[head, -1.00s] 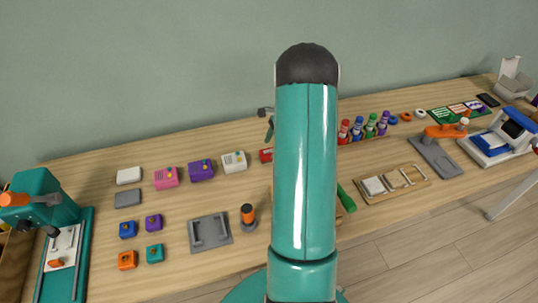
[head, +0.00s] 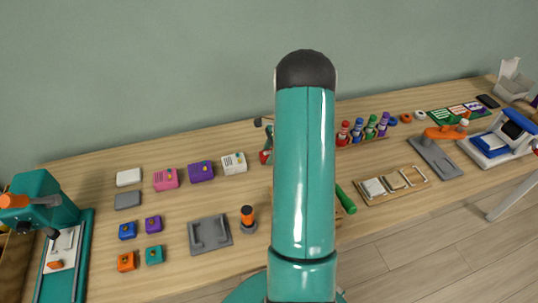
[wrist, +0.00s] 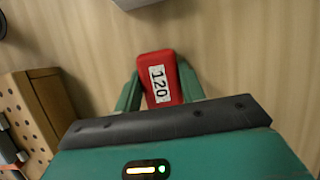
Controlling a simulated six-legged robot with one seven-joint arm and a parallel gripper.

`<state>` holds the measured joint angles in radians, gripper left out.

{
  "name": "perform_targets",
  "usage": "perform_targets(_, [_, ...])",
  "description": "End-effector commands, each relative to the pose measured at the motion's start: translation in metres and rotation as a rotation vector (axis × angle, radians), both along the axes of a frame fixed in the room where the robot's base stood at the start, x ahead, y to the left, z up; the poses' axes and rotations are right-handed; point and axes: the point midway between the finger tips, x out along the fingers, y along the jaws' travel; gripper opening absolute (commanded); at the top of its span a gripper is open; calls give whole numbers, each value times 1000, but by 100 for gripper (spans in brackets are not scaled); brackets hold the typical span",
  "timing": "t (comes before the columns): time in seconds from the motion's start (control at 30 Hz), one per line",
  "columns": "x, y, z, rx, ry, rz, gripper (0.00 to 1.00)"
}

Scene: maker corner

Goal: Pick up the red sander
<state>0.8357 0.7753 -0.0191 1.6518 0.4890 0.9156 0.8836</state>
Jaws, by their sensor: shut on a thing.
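The red sander (wrist: 159,66) is a red block with a white label reading 120. In the wrist view it sits between the two green fingers of my gripper (wrist: 160,88), which is shut on its sides. In the head view a small part of the red sander (head: 264,157) shows just left of my arm, with part of my gripper (head: 268,139) over it. My arm hides the rest. I cannot tell whether the sander still touches the table.
A wooden block with holes (wrist: 28,118) stands left of my gripper in the wrist view. A white box (head: 234,163) stands left of the sander in the head view. Several coloured bottles (head: 358,130) stand to the right. Bare table (head: 200,140) lies behind the boxes.

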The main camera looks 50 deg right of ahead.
Motion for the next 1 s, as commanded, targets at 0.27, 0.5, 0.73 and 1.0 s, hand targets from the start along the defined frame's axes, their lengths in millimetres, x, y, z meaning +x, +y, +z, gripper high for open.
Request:
perform_targets(0.27, [1,-1,19,-2,-2,1,17])
perform_targets(0.5, [-16,13,56,-2,-1,0,17])
perform_targets(0.73, [-42,35,96,-2,-2,0,17])
perform_targets(1.0, [-84,70,117,-1,-1,1,17])
